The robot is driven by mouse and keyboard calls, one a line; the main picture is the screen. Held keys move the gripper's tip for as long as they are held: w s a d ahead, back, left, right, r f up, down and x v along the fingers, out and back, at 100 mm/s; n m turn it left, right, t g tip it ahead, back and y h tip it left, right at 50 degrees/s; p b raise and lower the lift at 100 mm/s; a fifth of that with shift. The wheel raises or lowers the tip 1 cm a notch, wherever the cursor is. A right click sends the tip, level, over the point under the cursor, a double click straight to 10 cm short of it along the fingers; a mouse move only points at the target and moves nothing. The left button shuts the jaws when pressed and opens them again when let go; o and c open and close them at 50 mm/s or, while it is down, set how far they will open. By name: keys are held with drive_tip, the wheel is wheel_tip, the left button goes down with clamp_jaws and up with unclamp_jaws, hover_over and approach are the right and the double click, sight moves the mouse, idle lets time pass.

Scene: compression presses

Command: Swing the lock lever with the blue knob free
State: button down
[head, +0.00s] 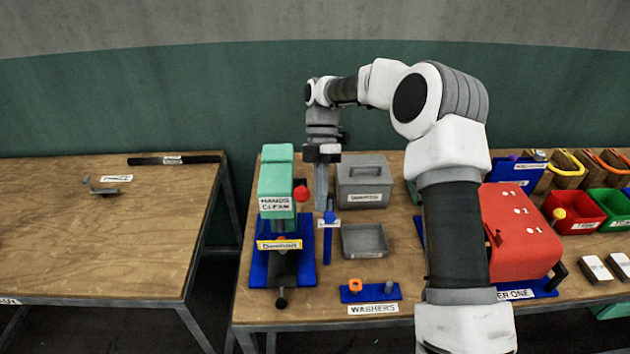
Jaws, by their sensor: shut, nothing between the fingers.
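The press (277,200) is pale green, stands on a blue base and carries a "HANDS CLEAR" label. A red knob (301,194) sits at its right side. The blue knob (330,217) shows just right of the press, above a small white label and a blue upright or strip; the lever's exact position is hard to make out. My gripper (321,205) points down, fingers together and empty, between the red knob and the grey box. Its tips appear right by the blue knob; whether they touch it I cannot tell.
A blue washer holder (370,291) is in front. A red press (520,232) stands beyond my arm. A separate table (110,240) at left is mostly bare.

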drive_tip(key=shift+s+a, duration=0.15)
drive_tip(key=shift+s, duration=0.05)
drive_tip(key=p+v, duration=0.4)
drive_tip(key=v, duration=0.8)
drive_tip(key=shift+w, duration=0.15)
idle(0.4)
